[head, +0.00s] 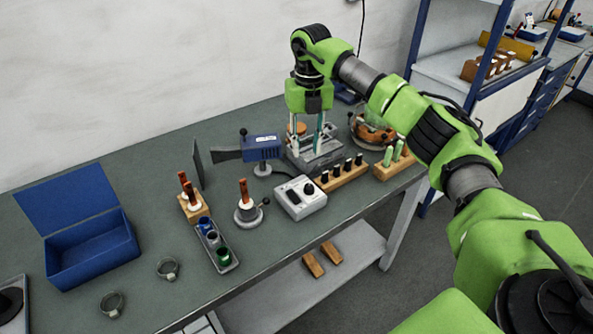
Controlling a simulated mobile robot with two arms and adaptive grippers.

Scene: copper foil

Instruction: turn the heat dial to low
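The heat dial (308,189) is a small dark knob on top of a pale grey control box (303,207), at the middle of the bench. Its setting is too small to read. My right gripper (308,142) points down behind the box, over a grey metal fixture (326,158), apart from the dial. Pale and teal upright bars show beneath its green wrist. I cannot tell clearly which are fingers, or whether they are open or shut. My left gripper is out of view.
A soldering iron stand (249,215) stands left of the box, and a wooden rack (342,177) stands close on its right. A blue tool (262,147) is behind. An open blue case (92,256) is at the left.

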